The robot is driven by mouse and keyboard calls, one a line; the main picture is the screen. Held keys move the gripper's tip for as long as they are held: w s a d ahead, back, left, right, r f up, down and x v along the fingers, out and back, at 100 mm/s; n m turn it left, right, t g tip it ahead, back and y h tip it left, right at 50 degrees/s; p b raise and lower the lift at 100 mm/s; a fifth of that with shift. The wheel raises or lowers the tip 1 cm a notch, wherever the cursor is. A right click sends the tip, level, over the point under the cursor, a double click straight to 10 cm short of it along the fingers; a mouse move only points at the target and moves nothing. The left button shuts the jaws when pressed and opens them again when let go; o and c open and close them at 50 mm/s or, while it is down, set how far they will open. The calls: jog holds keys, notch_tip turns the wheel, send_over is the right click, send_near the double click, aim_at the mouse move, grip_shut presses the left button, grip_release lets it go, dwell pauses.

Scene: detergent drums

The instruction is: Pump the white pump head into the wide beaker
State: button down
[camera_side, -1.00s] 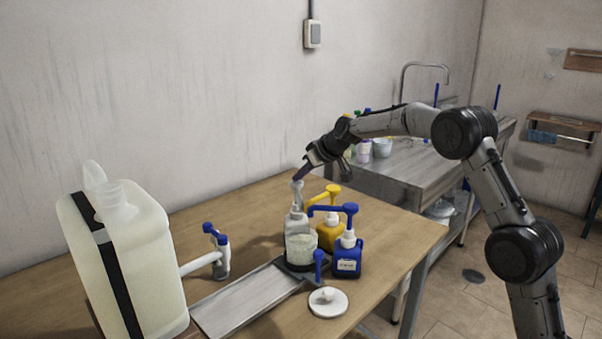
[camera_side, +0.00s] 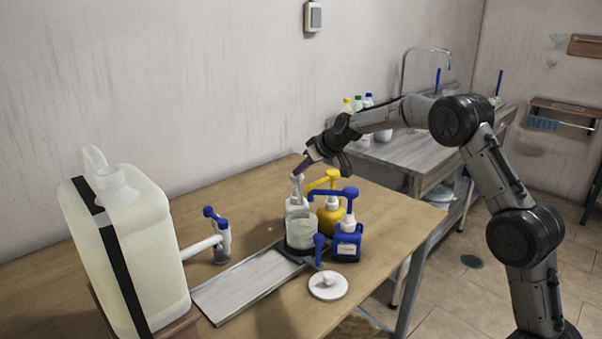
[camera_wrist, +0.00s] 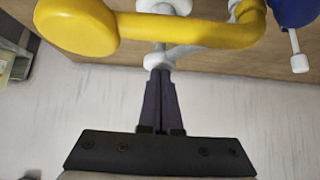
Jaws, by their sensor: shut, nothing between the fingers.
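The white pump head (camera_side: 297,181) tops a white bottle (camera_side: 293,205) at the back of the group of pump bottles; it also shows in the wrist view (camera_wrist: 154,60). My gripper (camera_side: 299,172) is shut and empty, pointing down with its fingertips at the top of the white pump head. In the wrist view the closed purple fingers (camera_wrist: 159,72) meet or overlap the white head; firm contact cannot be told. The wide beaker (camera_side: 301,231), clear with cloudy contents, stands in front of the white bottle and hides its lower part.
A yellow pump bottle (camera_side: 329,219) and a blue pump bottle (camera_side: 347,240) stand close on the right. A metal tray (camera_side: 245,284), a white lid (camera_side: 328,285) and a large jug (camera_side: 140,240) are nearby. The table's back left is clear.

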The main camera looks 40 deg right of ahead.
jog(key=w+r+v, duration=0.1)
jog(key=v, duration=1.1)
jog(key=shift+w+r, duration=0.15)
jog(key=shift+w, duration=0.1)
jog(key=shift+r, duration=0.1)
notch_tip(320, 180, up, 4)
jog(key=shift+d+r, duration=0.1)
jog(key=shift+d, duration=0.05)
